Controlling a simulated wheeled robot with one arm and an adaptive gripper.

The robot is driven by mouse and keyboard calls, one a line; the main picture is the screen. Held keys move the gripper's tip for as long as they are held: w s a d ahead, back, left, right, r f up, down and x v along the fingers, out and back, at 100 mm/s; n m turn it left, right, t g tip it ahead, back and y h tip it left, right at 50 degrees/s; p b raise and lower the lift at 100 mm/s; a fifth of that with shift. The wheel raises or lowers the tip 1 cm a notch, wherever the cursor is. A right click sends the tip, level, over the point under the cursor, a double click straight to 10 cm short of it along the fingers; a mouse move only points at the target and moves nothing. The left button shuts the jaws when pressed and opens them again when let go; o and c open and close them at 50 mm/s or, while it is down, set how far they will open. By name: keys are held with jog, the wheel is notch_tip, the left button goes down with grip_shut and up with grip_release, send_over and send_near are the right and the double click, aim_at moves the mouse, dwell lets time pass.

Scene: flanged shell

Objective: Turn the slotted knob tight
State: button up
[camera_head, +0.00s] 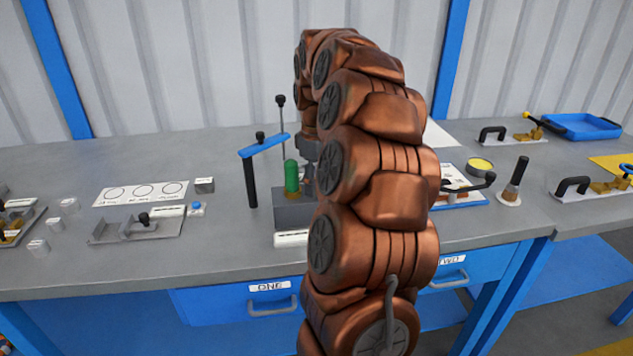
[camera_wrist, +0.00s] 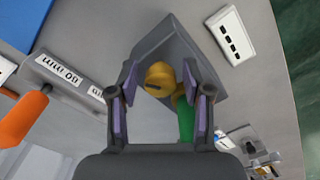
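A yellow, brass-like knob (camera_wrist: 160,75) with a dark slot shows in the wrist view, in front of a grey block (camera_wrist: 182,48). My gripper (camera_wrist: 157,84) is open, with its two purple-padded fingers on either side of the knob. A gap shows between the left finger and the knob; whether the right finger touches it I cannot tell. A green cylinder (camera_wrist: 186,120) lies just below the knob, partly behind the right finger. In the head view the green cylinder (camera_head: 291,176) stands at the grey block (camera_head: 290,212); my arm hides the knob and most of my gripper there.
A blue-topped lever stand (camera_head: 264,146) is left of the block. An orange handle (camera_wrist: 24,119) is at the left of the wrist view. A plate with a black knob (camera_head: 140,225) lies further left on the workbench (camera_head: 225,250). A dark upright handle (camera_head: 515,180) stands to the right.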

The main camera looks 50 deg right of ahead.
jog(key=shift+o, duration=0.2)
jog(key=shift+r, duration=3.75)
